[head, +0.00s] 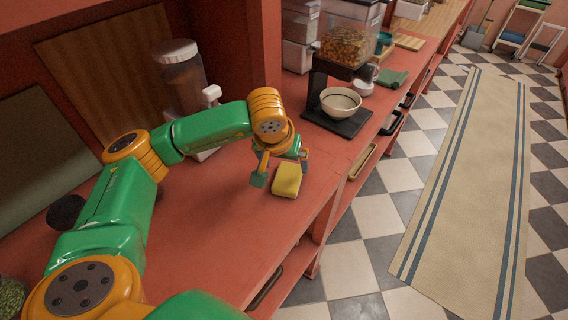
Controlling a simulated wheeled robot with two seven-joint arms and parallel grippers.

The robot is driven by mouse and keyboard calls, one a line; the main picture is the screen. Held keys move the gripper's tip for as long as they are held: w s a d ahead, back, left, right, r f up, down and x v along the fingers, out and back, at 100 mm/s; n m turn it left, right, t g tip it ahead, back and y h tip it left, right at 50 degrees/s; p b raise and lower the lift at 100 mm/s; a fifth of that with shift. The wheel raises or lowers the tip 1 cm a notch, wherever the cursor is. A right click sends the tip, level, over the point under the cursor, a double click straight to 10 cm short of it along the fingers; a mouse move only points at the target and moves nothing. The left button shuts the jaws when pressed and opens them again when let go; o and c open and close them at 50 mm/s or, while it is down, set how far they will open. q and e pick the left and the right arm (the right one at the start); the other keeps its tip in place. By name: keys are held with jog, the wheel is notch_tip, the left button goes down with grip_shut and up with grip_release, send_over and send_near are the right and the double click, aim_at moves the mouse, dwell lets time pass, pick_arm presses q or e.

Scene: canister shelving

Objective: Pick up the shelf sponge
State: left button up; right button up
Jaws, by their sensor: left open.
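A yellow sponge (287,180) with a paler edge lies on the red shelf top (215,245), close to the front edge. My left gripper (281,177) is open over the sponge, with one finger to its left and the other by its far right corner. I cannot tell whether the fingers touch it. My right gripper is not in the head view.
A cereal dispenser (347,47) stands beyond the gripper, with a white bowl (340,102) on its black base. A white-lidded canister (181,75) stands behind my arm. A green cloth (392,78) lies farther along.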

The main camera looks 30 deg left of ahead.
aim_at(288, 177)
pick_arm(q)
jog(key=shift+s+a+r+y, duration=0.1)
jog(key=shift+a+y, duration=0.2)
jog(key=f+p, duration=0.2)
jog(key=d+f+p, duration=0.1)
jog(key=shift+w+d+f, duration=0.1)
jog(key=shift+w+f, duration=0.15)
jog(key=shift+f, duration=0.15)
jog(key=x, duration=0.3)
jog(key=shift+w+r, duration=0.1)
jog(key=shift+r, duration=0.05)
jog(key=shift+r, duration=0.1)
jog(key=shift+f+b, duration=0.25)
jog(key=shift+b, duration=0.15)
